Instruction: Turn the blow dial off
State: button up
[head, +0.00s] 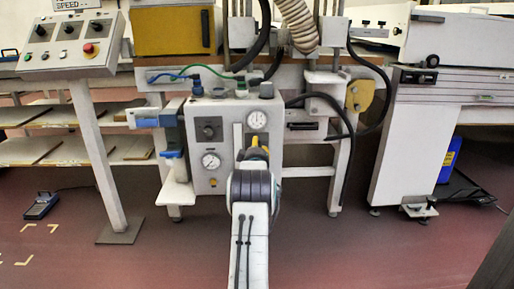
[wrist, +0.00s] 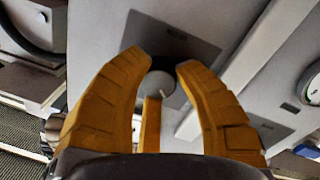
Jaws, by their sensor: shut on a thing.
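The grey round dial (wrist: 160,84) with a pale pointer mark sits on a dark plate on the pale control box (head: 226,187). In the head view my gripper (head: 256,152) is at the right part of the box front, and my arm and fingers hide the dial there. I cannot read a label on the dial.
The box also bears a black knob (head: 209,129), an upper gauge (head: 257,119) and a lower gauge (head: 211,161). A hose (head: 338,115) hangs to the right. A control panel (head: 68,45) stands left, and a pale cabinet (head: 402,150) right.

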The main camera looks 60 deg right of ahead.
grip_shut()
jog(key=shift+r+n, duration=0.1)
jog(key=shift+n, duration=1.2)
jog(key=o, duration=0.9)
grip_release()
jog(key=shift+a, duration=0.1)
jog(key=shift+v, duration=5.9)
